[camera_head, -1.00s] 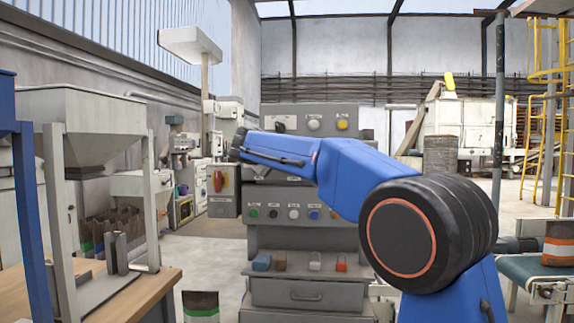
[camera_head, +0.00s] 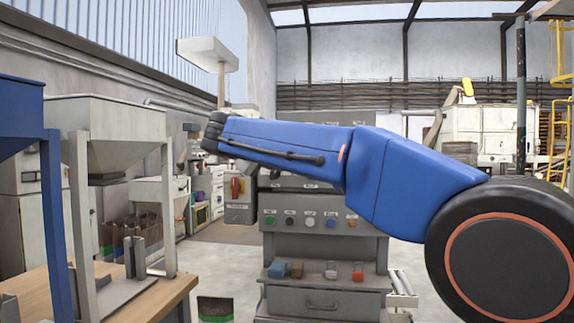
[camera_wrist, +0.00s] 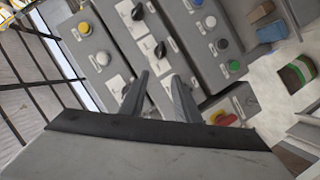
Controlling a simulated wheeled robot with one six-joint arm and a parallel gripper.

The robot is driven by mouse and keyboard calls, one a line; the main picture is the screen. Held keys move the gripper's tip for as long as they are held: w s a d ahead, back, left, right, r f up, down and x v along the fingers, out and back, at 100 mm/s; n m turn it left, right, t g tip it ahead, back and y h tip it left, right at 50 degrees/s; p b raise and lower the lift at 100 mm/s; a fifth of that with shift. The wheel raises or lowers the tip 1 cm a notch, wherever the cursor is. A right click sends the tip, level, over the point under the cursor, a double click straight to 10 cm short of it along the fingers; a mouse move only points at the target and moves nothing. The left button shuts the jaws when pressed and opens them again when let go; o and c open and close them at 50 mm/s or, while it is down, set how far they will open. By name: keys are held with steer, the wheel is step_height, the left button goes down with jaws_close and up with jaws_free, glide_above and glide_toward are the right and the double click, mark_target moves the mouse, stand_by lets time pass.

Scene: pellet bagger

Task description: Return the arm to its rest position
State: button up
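My arm is blue with a large dark joint, and in the head view it stretches across the right and middle of the picture. Its far end lies in front of the grey control console (camera_head: 322,245). My gripper (camera_wrist: 160,82) shows in the wrist view with its two grey fingers apart and nothing between them. In the head view my gripper cannot be made out. The console's buttons and knobs, tilted, lie beyond the fingers in the wrist view. A red switch (camera_wrist: 222,118) shows to the right of the fingers.
A wooden table (camera_head: 150,290) with a grey hopper (camera_head: 118,120) and a blue frame (camera_head: 55,220) stands at the left. Small coloured blocks lie on the console's ledge. A bag (camera_head: 215,308) stands on the floor, with open floor around it.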

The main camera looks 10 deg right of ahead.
steer(key=shift+s+a+r, duration=0.1)
steer(key=shift+s+a, duration=0.1)
steer(key=shift+s, duration=0.1)
steer(key=s+d+f+g+y, duration=0.4)
steer(key=s+d+f+g, duration=0.1)
steer(key=s+d+f, duration=1.5)
steer(key=s+a+f+m+g+y, duration=0.1)
steer(key=s+f+y, duration=0.4)
steer(key=s+f, duration=1.8)
step_height(320, 180, down, 3)
steer(key=shift+s+r+m+g, duration=0.1)
steer(key=shift+s+m+g, duration=0.3)
steer(key=shift+m+g, duration=0.55)
steer(key=shift+m+t, duration=0.25)
